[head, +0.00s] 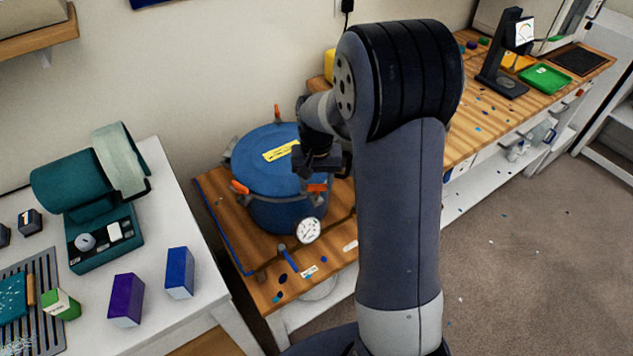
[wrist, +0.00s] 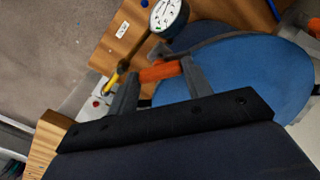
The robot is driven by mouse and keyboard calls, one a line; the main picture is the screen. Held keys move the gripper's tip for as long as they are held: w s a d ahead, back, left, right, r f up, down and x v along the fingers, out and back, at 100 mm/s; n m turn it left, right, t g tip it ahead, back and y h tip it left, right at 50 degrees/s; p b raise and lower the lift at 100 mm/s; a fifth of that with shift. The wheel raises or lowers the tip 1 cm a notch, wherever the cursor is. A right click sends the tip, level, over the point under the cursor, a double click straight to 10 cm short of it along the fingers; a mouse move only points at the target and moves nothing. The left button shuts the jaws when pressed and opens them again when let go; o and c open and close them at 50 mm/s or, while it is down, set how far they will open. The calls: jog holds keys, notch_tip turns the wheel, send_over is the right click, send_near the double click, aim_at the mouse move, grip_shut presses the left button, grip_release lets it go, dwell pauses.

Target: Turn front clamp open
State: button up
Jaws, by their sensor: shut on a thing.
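The blue pressure pot (head: 275,215) stands on the wooden bench, its blue lid (head: 258,150) on top with a yellow label. The lid also fills the right of the wrist view (wrist: 235,75). Orange-handled clamps sit around the rim: one at the back (head: 277,112), one at the left (head: 239,187), and the front clamp (head: 317,187) below my gripper. My gripper (head: 318,168) is at the pot's front right rim. In the wrist view, the front clamp's orange handle (wrist: 160,72) lies between the two fingers of my gripper (wrist: 158,84), which are shut on it.
A round pressure gauge (head: 308,230) and a blue-handled valve (head: 288,256) stick out in front of the pot, close to my gripper. A white table (head: 205,300) with a teal machine (head: 100,215) stands at the left. Open floor (head: 530,270) lies at the right.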

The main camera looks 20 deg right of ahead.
aim_at(316, 185)
jog(key=n, duration=0.6)
jog(key=shift+b, duration=0.35)
jog(key=shift+n, duration=0.3)
jog(key=o, duration=1)
notch_tip(316, 185, up, 11)
jog(key=shift+f, duration=0.1)
